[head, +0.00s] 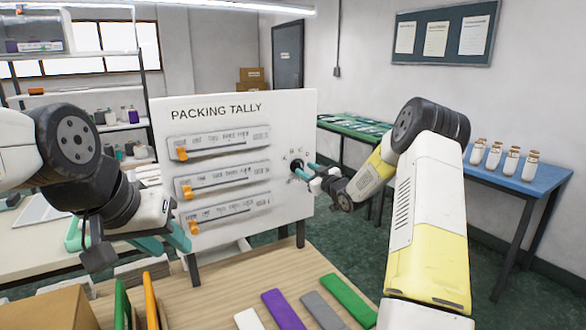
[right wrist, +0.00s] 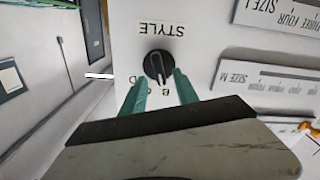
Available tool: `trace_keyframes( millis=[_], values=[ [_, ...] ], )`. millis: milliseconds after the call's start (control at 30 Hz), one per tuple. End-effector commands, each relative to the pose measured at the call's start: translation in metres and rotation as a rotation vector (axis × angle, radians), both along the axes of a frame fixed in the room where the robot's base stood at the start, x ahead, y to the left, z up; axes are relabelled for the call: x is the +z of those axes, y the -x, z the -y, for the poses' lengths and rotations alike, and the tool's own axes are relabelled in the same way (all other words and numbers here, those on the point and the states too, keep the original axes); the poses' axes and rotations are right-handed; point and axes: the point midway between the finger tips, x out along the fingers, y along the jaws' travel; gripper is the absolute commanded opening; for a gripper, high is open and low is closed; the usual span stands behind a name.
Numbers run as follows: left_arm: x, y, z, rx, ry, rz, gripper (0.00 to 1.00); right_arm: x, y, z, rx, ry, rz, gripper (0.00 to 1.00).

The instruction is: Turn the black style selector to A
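The black style selector (head: 296,166) is a round knob at the right of the white PACKING TALLY board. In the right wrist view the selector (right wrist: 157,66) appears under an upside-down STYLE label (right wrist: 162,29). Its pale pointer line runs roughly up and down the picture, its lower end near a letter like B. A D shows left of it; I cannot make out A. My right gripper (head: 304,171) is open, its teal fingers (right wrist: 159,90) on either side of the knob with visible gaps. My left gripper (head: 172,238) hangs before the board's lower left, away from the selector; its opening is unclear.
The board (head: 225,225) carries three sliders with orange handles (head: 186,191). The wooden table (head: 230,290) holds coloured strips (head: 283,309), upright panels and a cardboard box (head: 50,309). A blue table (head: 520,178) with several jars stands right.

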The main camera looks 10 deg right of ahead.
Motion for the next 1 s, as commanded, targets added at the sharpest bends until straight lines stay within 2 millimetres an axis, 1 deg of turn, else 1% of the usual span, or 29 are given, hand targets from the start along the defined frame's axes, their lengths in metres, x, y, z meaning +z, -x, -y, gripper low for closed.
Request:
trace_keyframes(
  millis=[33,100,200,333,567,600,667,700,733,767,1000],
  values=[
    [0.000,0.000,0.000,0.000,0.000,0.000,0.36,0.000,-0.008,-0.004,0.001,0.000,0.001,0.36],
    [0.000,0.000,0.000,0.000,0.000,0.000,0.36,0.000,-0.017,-0.007,0.001,0.001,0.000,0.36],
    [0.000,0.000,0.000,0.000,0.000,0.000,0.36,0.000,-0.025,-0.010,0.000,0.001,0.000,0.36],
    [0.000,0.000,0.000,0.000,0.000,0.000,0.36,0.000,-0.031,-0.013,-0.002,0.001,-0.001,0.36],
    [0.000,0.000,0.000,0.000,0.000,0.000,0.36,0.000,-0.031,-0.013,-0.002,0.000,-0.002,0.36],
    [0.000,0.000,0.000,0.000,0.000,0.000,0.36,0.000,-0.031,-0.013,-0.002,0.000,-0.002,0.28],
    [0.000,0.000,0.000,0.000,0.000,0.000,0.36,0.000,-0.031,-0.013,-0.002,0.000,-0.002,0.17],
    [0.000,0.000,0.000,0.000,0.000,0.000,0.36,0.000,-0.031,-0.013,-0.002,0.000,-0.002,0.09],
    [0.000,0.000,0.000,0.000,0.000,0.000,0.36,0.000,-0.031,-0.013,-0.002,0.001,-0.001,0.03],
    [0.000,0.000,0.000,0.000,0.000,0.000,0.36,0.000,-0.031,-0.013,-0.002,0.001,-0.001,0.00],
    [0.000,0.000,0.000,0.000,0.000,0.000,0.36,0.000,-0.031,-0.013,-0.001,0.004,0.000,0.00]
  ],
)
